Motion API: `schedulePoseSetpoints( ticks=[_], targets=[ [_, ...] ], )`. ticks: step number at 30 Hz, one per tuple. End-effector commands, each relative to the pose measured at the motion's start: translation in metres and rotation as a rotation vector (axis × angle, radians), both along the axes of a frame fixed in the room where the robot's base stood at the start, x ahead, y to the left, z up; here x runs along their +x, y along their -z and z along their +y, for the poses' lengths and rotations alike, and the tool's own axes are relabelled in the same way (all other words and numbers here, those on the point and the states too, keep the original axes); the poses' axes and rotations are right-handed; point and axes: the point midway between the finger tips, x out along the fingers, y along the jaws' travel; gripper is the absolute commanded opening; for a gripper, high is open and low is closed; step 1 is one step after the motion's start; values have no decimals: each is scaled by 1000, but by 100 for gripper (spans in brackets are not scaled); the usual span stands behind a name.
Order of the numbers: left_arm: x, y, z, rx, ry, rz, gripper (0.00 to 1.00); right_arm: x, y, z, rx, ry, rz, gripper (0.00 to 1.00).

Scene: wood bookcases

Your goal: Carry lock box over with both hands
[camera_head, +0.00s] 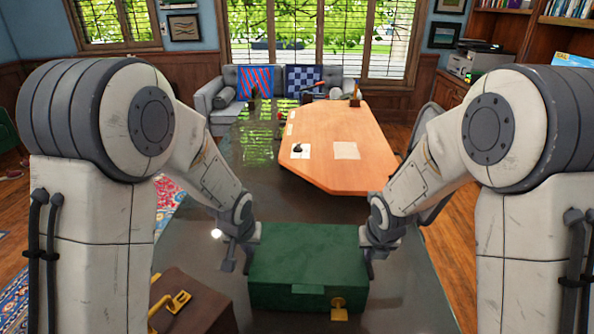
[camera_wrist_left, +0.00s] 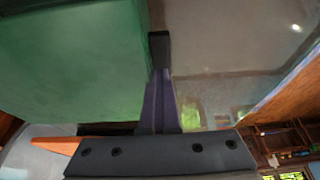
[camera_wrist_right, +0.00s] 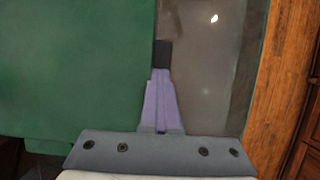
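The lock box (camera_head: 307,252) is a green box with a brass latch or lock (camera_head: 339,308) on its near side. It rests on the dark glossy table between my two grippers. My left gripper (camera_head: 230,262) is beside its left side, with fingers together and nothing between them. The left wrist view shows the green side (camera_wrist_left: 70,60) close beside the fingers. My right gripper (camera_head: 368,266) is beside its right side, fingers together. The right wrist view shows the green side (camera_wrist_right: 75,70) right next to them. Contact with the box cannot be told.
Further back is an orange wooden desktop (camera_head: 345,125) with papers. A sofa (camera_head: 215,100) stands by the windows.

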Motion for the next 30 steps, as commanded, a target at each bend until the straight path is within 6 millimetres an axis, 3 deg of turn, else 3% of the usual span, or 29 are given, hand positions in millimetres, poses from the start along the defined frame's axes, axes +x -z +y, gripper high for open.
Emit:
schedulePoseSetpoints(
  ticks=[1, 8, 9, 11, 20, 22, 28, 30],
  targets=[
    [3, -3, -7, -8, 10, -14, 0, 3, -3, 7, 8, -10, -14, 0],
    [3, -3, -1, -7, 9, -16, 0, 3, -3, 1, 7, -9, -16, 0],
    [3, -3, 1, -7, 9, -16, 5, 3, -3, 0, 7, -9, -16, 0],
    [3, -3, 4, -6, 9, -15, 27, 3, -3, -3, 6, -9, -15, 0],
    [2, -2, 8, -3, 10, -11, 27, 1, -2, -8, 3, -10, -10, 0],
    [1, -2, 8, -3, 10, -10, 27, 1, -2, -8, 3, -10, -9, 27],
    [1, -2, 9, -2, 9, -8, 25, 1, -1, -8, 3, -10, -8, 27],
    [1, -1, 9, -2, 9, -7, 52, 1, -1, -8, 2, -11, -7, 27]
  ],
)
